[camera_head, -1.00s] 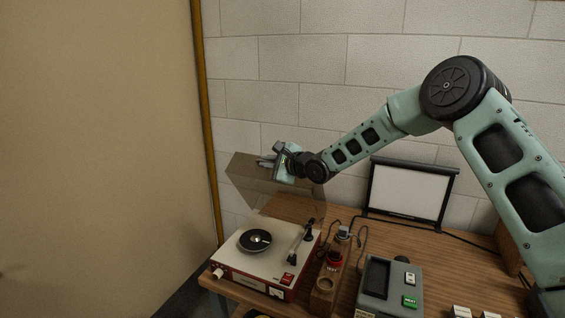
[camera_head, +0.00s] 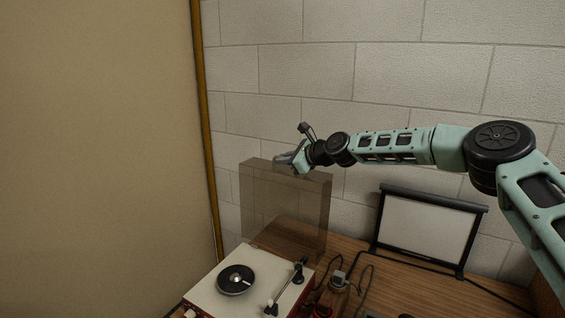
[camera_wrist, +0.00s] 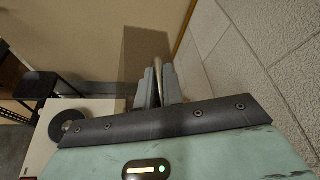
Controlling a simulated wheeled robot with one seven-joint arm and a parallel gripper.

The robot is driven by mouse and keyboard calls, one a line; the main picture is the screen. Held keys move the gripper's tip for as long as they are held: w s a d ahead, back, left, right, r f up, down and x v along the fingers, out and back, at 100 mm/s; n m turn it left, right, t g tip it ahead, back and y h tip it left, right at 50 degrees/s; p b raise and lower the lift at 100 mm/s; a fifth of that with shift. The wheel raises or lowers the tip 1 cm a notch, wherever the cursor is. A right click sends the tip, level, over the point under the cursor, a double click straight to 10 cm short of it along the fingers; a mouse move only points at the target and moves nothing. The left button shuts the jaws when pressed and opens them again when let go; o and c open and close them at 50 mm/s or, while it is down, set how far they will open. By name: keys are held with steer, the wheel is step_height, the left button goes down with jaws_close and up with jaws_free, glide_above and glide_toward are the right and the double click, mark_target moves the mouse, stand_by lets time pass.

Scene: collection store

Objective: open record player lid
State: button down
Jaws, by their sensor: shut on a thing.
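The record player (camera_head: 245,262) has a white top with a black disc and a tonearm, and sits on the wooden table. Its tinted see-through lid (camera_head: 258,205) stands about upright at the back of the player, raised off the deck. My gripper (camera_head: 280,159) is at the lid's top edge. The player's white top (camera_wrist: 42,137) shows at lower left there.
A framed white screen (camera_head: 427,232) stands at the back of the table (camera_head: 345,247), right of the player. Cables and a small device (camera_head: 339,280) lie between them. A block wall (camera_head: 390,70) is close behind, and a tan panel (camera_head: 95,130) is at left.

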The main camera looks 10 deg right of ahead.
steer(key=shift+w+d, duration=0.1)
steer(key=shift+w, duration=0.1)
steer(key=c, duration=1.5)
jaws_free()
steer(key=b+v, duration=0.7)
steer(key=v, duration=0.8)
steer(key=shift+s+d+r, duration=0.1)
steer(key=shift+s+d, duration=0.15)
steer(key=shift+d, duration=0.05)
steer(key=shift+v, duration=0.8)
steer(key=shift+r, duration=0.1)
